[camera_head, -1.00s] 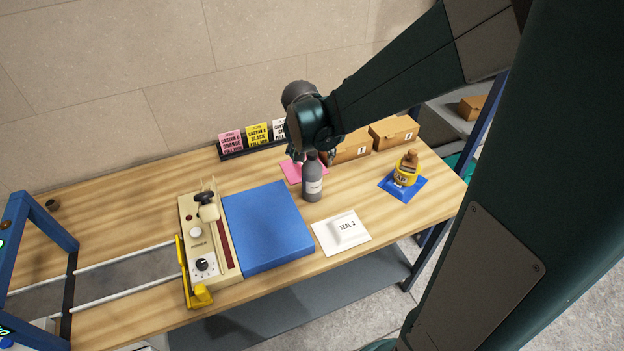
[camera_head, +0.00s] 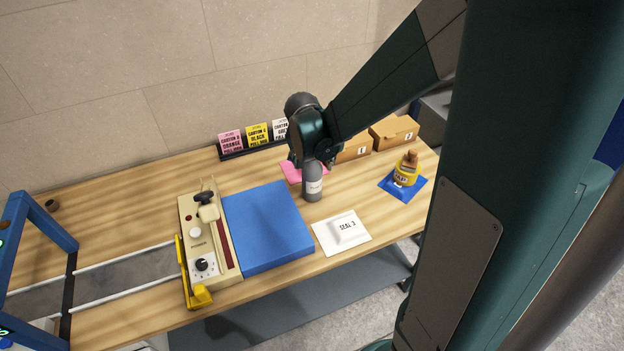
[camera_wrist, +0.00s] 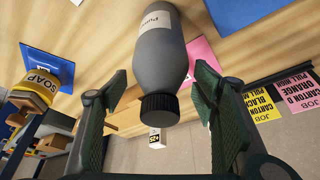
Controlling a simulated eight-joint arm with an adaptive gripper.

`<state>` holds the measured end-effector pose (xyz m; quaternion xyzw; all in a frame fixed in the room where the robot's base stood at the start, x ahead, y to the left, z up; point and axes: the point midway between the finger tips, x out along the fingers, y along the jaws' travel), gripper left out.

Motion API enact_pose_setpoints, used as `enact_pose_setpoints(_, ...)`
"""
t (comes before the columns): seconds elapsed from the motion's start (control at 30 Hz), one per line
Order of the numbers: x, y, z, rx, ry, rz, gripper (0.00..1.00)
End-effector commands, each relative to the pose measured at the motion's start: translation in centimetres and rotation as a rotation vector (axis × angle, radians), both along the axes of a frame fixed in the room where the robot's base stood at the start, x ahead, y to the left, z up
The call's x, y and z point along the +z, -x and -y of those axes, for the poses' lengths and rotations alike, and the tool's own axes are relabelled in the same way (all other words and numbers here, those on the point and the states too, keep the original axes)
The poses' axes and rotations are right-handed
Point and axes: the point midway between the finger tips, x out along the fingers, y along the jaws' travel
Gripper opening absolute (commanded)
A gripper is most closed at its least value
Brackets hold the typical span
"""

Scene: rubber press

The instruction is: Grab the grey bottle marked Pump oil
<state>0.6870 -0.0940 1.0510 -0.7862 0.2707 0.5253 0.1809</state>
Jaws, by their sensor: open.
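The grey bottle (camera_head: 312,184) stands upright on the wooden table, with a pale label on its side. In the wrist view the grey bottle (camera_wrist: 158,58) shows its black cap toward me and a label that reads in part "Pump". My gripper (camera_head: 310,163) is at the top of the bottle in the head view, where the arm hides part of it. In the wrist view my open gripper (camera_wrist: 160,92) has one finger on each side of the cap end, with gaps between fingers and bottle.
A pink mat (camera_head: 290,172) lies just behind the bottle. A blue pad (camera_head: 266,228) is to its left and a white "SEAL 2" packet (camera_head: 342,231) in front. Cartons (camera_head: 394,132) and a yellow soap bottle (camera_head: 407,169) stand to the right. Job cards (camera_head: 257,135) stand behind.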

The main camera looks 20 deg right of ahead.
Motion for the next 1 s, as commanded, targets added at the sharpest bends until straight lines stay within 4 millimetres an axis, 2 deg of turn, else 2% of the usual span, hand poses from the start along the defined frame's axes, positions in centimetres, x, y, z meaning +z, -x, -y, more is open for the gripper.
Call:
enact_pose_setpoints(0.17, 0.0, 0.0, 0.0, 0.0, 0.0, 0.0, 0.59)
enact_pose_setpoints(0.5, 0.0, 0.01, 0.01, 0.0, 0.0, 0.0, 0.14)
enact_pose_setpoints(0.6, 0.02, 0.01, 0.02, 0.0, 0.0, 0.0, 0.04)
enact_pose_setpoints(1.0, 0.42, 0.0, 0.02, 0.0, 0.0, 0.0, 0.04)
